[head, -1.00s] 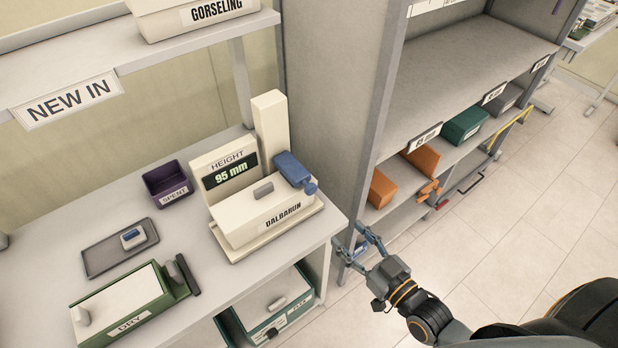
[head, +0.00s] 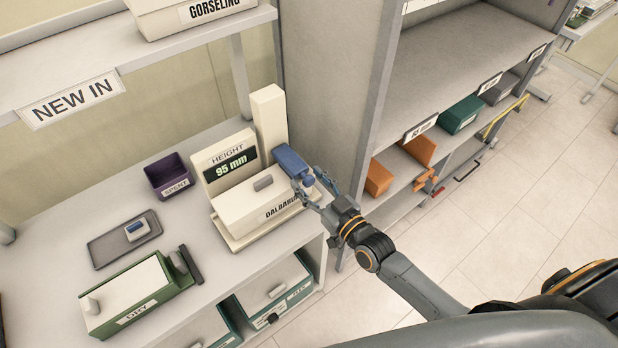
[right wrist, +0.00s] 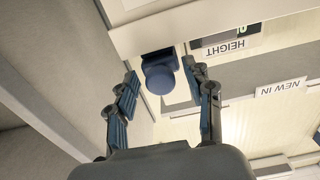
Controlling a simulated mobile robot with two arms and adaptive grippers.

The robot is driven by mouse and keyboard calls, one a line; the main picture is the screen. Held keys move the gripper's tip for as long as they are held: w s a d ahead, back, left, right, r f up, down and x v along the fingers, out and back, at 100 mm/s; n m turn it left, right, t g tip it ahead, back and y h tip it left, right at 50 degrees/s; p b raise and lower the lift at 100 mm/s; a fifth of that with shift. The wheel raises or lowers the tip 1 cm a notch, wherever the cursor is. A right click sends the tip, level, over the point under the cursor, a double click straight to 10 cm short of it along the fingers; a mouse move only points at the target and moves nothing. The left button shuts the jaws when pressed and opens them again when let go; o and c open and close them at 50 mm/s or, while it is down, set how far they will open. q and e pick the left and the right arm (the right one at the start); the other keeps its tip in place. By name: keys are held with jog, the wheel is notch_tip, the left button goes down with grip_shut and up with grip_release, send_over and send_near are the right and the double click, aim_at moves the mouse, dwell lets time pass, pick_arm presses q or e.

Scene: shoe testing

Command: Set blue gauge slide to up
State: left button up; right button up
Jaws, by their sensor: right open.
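The blue gauge slide (head: 292,163) sits on the cream upright post (head: 269,115) of the height gauge, with its round knob (head: 308,181) toward the front right. The gauge display (head: 231,163) reads 95 mm. A cream box labelled DALBARUN (head: 262,203) stands on the gauge base under the slide. My right gripper (head: 318,188) is open at the knob. In the right wrist view the blue knob (right wrist: 160,78) lies between the tips of the open fingers (right wrist: 160,88); contact cannot be told. My left gripper is not in view.
A grey shelf side panel (head: 330,100) stands close to the right of the gauge.

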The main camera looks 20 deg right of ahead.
jog(key=shift+w+a, duration=0.1)
jog(key=shift+w, duration=0.15)
grip_shut()
notch_tip(320, 180, up, 6)
jog(key=p, duration=0.5)
jog(key=shift+r+p, duration=0.15)
jog(key=shift+p, duration=0.15)
jog(key=shift+w, duration=0.1)
grip_release()
